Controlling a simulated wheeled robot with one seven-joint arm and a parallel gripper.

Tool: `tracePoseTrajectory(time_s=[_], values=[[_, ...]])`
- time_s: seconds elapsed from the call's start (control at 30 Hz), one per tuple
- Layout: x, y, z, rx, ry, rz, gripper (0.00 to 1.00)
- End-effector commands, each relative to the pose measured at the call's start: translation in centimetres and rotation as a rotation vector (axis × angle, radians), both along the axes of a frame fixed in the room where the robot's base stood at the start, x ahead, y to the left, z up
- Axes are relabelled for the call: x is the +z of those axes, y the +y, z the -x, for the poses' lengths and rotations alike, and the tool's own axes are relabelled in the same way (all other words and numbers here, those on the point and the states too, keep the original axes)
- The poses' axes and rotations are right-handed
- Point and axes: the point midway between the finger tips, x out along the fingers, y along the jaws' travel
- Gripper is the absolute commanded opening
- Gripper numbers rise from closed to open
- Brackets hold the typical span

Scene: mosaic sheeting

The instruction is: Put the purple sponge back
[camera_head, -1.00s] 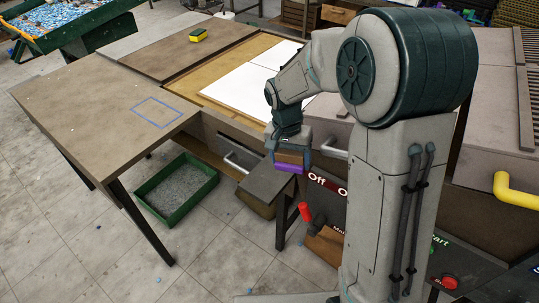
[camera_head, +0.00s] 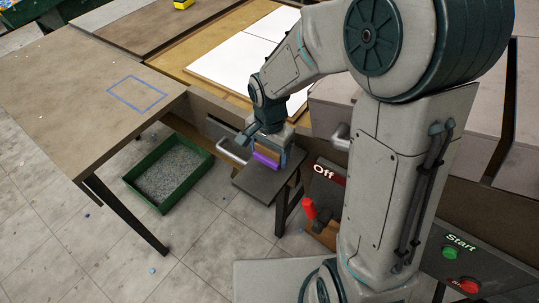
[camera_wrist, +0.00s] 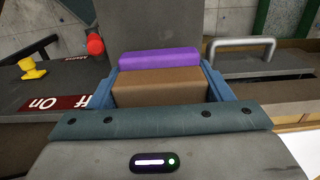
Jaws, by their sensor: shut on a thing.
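The purple sponge, with a brown block-like body and a purple layer, shows in the wrist view (camera_wrist: 158,58) between the blue fingers of my gripper (camera_wrist: 165,85). In the head view the purple sponge (camera_head: 266,158) is in my gripper (camera_head: 270,153), over the small dark stand (camera_head: 262,186). My gripper is shut on it. I cannot tell whether the sponge touches the stand. The stand's top (camera_wrist: 155,22) also shows beyond the sponge in the wrist view, and it looks bare there.
A table with a blue outlined rectangle (camera_head: 136,92) stands at the left. A green tray of grey grit (camera_head: 168,172) is on the floor. A yellow sponge (camera_head: 183,4) lies at the back. A metal handle (camera_head: 234,154) and a red-handled "Off" switch (camera_head: 309,208) flank the stand.

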Motion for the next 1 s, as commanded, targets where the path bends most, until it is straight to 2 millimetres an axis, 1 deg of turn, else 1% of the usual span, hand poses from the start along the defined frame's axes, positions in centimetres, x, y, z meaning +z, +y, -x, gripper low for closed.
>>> tracePoseTrajectory(time_s=[0.03,0.13,0.4,0.53,0.57,0.6,0.63,0.9,1.0], values=[[-0.9,0.0,0.0,0.002,0.003,0.001,0.48],[-1.9,0.1,0.0,0.003,0.001,0.000,0.48],[-2.1,0.1,0.0,0.003,-0.001,0.001,0.48],[-2.6,0.1,0.0,0.003,-0.001,0.001,0.48],[-2.5,0.1,0.0,0.003,-0.001,0.001,0.75],[-2.4,0.0,0.0,0.003,-0.001,0.001,0.86],[-2.4,0.0,0.0,0.003,-0.001,0.001,0.94],[-2.4,0.1,0.0,0.003,0.000,0.000,0.94],[-2.0,0.1,0.0,0.003,0.000,0.000,0.94]])
